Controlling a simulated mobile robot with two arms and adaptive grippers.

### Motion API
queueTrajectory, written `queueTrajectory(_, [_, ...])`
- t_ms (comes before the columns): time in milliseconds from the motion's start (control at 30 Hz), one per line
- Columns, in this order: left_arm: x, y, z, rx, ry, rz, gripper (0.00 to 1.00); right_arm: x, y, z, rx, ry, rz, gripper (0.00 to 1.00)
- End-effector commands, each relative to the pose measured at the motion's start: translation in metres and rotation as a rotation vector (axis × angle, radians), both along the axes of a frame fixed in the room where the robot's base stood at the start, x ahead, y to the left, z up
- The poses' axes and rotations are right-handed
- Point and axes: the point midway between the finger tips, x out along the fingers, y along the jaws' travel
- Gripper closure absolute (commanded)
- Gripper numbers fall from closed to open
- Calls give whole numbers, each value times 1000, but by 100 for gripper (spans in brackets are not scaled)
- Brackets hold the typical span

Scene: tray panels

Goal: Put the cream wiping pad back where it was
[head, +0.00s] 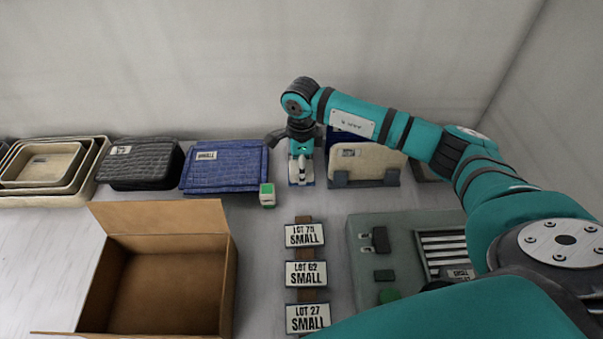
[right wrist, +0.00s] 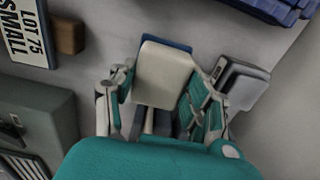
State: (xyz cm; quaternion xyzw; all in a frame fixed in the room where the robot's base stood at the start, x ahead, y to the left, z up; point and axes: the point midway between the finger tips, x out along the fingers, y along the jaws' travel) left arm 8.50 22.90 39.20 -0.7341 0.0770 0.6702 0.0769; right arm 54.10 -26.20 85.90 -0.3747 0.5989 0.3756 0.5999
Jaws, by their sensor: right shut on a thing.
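The cream wiping pad (right wrist: 165,75) shows between the fingers of my right gripper in the right wrist view, with a blue edge along its far end. My right gripper (right wrist: 162,100) is shut on it. In the head view my right gripper (head: 301,158) points down near the back of the table, just left of a cream panel in a grey stand. There the pad is mostly hidden by the fingers. I cannot tell whether the pad touches the table. My left gripper is not in view.
The cream panel (head: 365,164) stands close to the right of my gripper. A green-and-white block (head: 267,196) and a blue quilted case (head: 225,167) are to the left. Lot signs (head: 305,235), an open carton (head: 165,285) and a grey-green device (head: 375,225) are in front.

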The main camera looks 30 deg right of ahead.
Motion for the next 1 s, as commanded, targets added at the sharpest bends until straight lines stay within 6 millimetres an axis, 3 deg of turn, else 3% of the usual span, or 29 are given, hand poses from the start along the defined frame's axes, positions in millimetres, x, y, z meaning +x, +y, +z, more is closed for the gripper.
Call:
queueTrajectory(200, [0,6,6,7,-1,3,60,-1,0,-29,0,2,1,82])
queueTrajectory(567, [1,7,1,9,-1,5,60,0,0,-36,1,0,2,82])
queueTrajectory(600, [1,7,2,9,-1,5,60,0,0,-35,1,0,2,49])
queueTrajectory(700, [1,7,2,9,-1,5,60,0,0,-34,0,0,2,36])
queueTrajectory(767, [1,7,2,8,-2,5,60,0,0,-34,0,0,2,28])
queueTrajectory(1000, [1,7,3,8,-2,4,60,0,0,-34,0,0,2,28])
